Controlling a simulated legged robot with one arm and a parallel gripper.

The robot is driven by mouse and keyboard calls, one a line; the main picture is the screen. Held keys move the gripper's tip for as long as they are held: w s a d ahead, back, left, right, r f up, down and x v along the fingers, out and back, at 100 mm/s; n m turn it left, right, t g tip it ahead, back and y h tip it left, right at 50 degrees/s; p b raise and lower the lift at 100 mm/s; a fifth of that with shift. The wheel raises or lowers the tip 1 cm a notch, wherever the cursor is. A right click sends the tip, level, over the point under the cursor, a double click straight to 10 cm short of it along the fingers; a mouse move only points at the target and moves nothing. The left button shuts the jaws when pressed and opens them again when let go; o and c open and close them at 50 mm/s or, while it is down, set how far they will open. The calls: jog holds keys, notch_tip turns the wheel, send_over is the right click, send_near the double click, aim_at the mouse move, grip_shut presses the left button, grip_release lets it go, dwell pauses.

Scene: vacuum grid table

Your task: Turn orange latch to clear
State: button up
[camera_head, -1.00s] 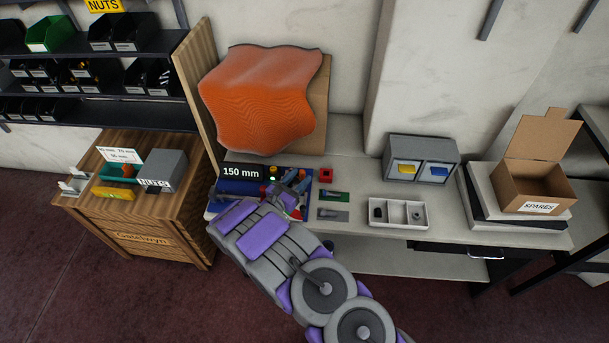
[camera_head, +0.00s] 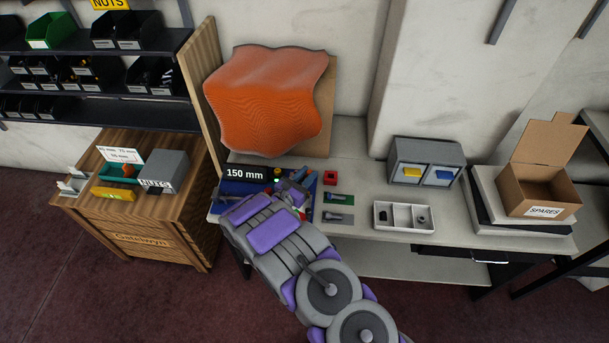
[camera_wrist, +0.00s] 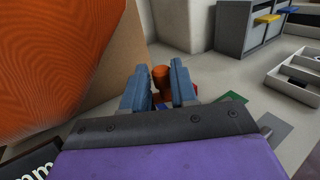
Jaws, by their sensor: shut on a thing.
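The orange latch (camera_wrist: 161,76) shows in the wrist view as a small upright orange knob between the two blue-grey fingers of my gripper (camera_wrist: 160,88). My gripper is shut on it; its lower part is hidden. In the head view my gripper (camera_head: 296,187) is over the right part of the blue vacuum table (camera_head: 240,187), and my arm covers much of that table. I cannot make out the latch or the way it points in the head view.
A large orange wavy panel (camera_head: 270,100) stands close behind. A black "150 mm" sign (camera_head: 245,173) is at the left. To the right are a red block (camera_head: 330,178), a white divided tray (camera_head: 401,216), a grey drawer unit (camera_head: 426,150) and a SPARES box (camera_head: 538,188).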

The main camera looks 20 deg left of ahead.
grip_shut()
jog(key=shift+a+y, duration=0.1)
jog(key=shift+y, duration=0.2)
jog(key=shift+w+n, duration=0.1)
jog(key=shift+n, duration=0.2)
jog(key=shift+w+d+r+n+y, duration=0.15)
jog(key=shift+d+n+y, duration=0.2)
jog(key=shift+y, duration=0.45)
jog(key=shift+w+n+y+b, duration=0.3)
jog(key=shift+n+y+b, duration=0.35)
jog(key=shift+y, duration=0.35)
jog(key=shift+w+n+y+b, duration=0.25)
jog(key=shift+n+y+b, duration=0.35)
jog(key=shift+y, duration=0.4)
jog(key=shift+w+n+y+b, duration=0.3)
jog(key=shift+n+y+b, duration=0.35)
jog(key=shift+y, duration=0.35)
jog(key=shift+w+d+r+n+g+y, duration=0.1)
jog(key=shift+w+n+g+y, duration=0.15)
jog(key=shift+n+y, duration=0.5)
jog(key=shift+w+d+r+n+g+y, duration=0.15)
jog(key=shift+n+y, duration=0.35)
jog(key=shift+y, duration=0.55)
jog(key=shift+w+a+n+g+y, duration=0.1)
jog(key=shift+w+n+g+y, duration=0.2)
jog(key=shift+n+y, duration=0.45)
jog(key=shift+y, duration=0.25)
